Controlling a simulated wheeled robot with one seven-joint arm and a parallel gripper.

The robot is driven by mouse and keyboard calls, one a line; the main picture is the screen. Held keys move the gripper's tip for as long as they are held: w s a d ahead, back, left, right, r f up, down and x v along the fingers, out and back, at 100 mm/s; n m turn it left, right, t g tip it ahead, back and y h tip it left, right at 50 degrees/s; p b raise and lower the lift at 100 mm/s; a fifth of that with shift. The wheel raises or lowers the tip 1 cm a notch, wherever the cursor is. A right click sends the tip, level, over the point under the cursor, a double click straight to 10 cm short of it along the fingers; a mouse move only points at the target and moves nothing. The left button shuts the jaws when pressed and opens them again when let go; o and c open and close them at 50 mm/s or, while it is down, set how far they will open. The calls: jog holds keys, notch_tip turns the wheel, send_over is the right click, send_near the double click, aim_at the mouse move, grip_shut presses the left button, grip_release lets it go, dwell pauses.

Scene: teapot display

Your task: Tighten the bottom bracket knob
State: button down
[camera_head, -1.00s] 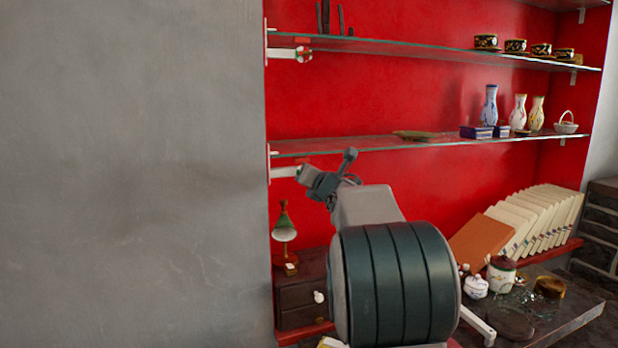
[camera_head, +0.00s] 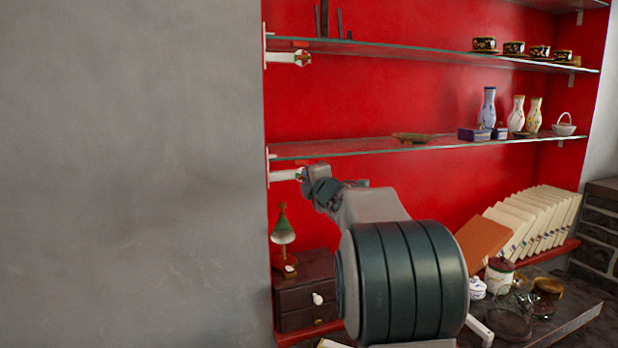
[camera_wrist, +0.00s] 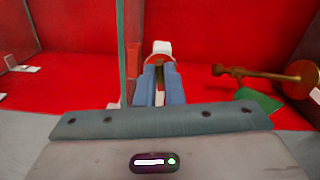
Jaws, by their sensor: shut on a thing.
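The bottom bracket (camera_head: 283,175) is a white arm under the lower glass shelf, at the left end of the red alcove in the head view. Its knob (camera_head: 300,174) is mostly hidden by my gripper (camera_head: 304,180). In the wrist view, the two blue fingers of my gripper (camera_wrist: 159,68) are closed around the knob (camera_wrist: 158,57), which shows red and white at the fingertips. The fingers hide most of the knob, so its turn cannot be read.
The lower glass shelf (camera_head: 360,147) runs just above my gripper; its edge is left of the fingers in the wrist view. A green-shaded lamp (camera_head: 283,235) stands below on small drawers (camera_head: 306,292). An upper bracket knob (camera_head: 303,58) sits higher. Pots and books stand right.

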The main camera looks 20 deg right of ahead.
jog(key=shift+m, duration=0.6)
jog(key=shift+f, duration=0.1)
jog(key=c, duration=1.5)
grip_release()
jog(key=shift+c, duration=0.2)
jog(key=shift+s, duration=0.1)
jog(key=s+b, duration=0.3)
jog(key=s, duration=1)
jog(key=shift+s, duration=0.3)
